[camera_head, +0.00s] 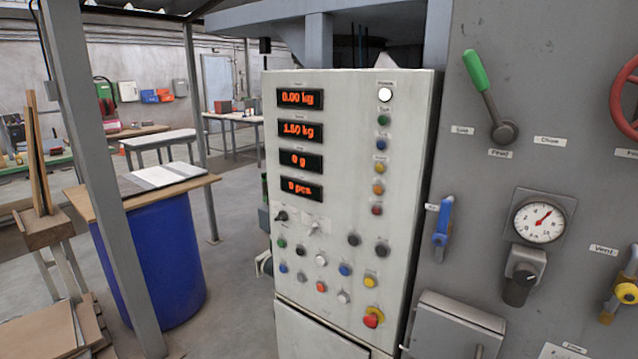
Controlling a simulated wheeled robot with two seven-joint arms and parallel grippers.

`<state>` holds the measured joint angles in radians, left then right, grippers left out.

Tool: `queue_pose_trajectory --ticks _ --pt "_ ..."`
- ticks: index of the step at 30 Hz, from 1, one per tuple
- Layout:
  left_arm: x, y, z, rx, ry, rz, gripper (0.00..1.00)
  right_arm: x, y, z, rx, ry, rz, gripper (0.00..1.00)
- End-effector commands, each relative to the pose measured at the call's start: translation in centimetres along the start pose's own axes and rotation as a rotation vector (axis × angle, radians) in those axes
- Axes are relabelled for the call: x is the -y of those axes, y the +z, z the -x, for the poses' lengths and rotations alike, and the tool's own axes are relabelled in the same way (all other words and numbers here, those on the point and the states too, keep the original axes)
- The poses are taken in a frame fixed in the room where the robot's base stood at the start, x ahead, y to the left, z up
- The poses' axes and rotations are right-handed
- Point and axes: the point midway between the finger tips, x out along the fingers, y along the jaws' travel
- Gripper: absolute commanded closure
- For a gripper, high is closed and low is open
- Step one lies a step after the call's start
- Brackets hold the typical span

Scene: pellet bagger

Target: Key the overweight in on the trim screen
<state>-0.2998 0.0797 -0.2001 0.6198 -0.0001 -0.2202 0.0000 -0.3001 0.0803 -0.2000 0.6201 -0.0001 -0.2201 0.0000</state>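The grey control cabinet (345,220) stands in the middle of the view. Its four red-lit displays run down the upper left. The top display (300,98) reads 0.00 kg. The second display (301,131) reads about 1.50 or 1.60 kg. The third display (301,161) reads 0 g; it may be the trim screen, but its label is too small to read for certain. The bottom display (300,189) reads 0 pcs. Several coloured push buttons (321,260) sit below, with two small switches (281,216) above them. Neither of my grippers is in view.
A white lamp (385,95) is lit above a column of dark lamps. A red emergency stop (373,317) sits low on the cabinet. At right, a grey panel carries a green-handled lever (480,80) and a gauge (539,222). A post (100,180) and blue drum (165,260) stand left.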

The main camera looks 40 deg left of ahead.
Motion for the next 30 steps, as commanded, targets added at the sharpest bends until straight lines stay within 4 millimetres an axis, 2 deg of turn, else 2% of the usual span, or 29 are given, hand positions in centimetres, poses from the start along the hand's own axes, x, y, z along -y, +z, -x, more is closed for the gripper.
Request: queue_pose_trajectory --ticks 20,21,28,30 --pt "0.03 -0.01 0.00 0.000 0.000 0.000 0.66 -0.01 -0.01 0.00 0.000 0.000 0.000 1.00" --pt "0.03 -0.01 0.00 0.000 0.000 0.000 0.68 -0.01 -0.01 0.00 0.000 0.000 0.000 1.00" --pt "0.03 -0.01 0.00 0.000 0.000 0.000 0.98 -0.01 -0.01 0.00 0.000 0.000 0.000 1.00" --pt "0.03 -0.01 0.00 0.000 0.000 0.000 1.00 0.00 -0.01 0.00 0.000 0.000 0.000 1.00"
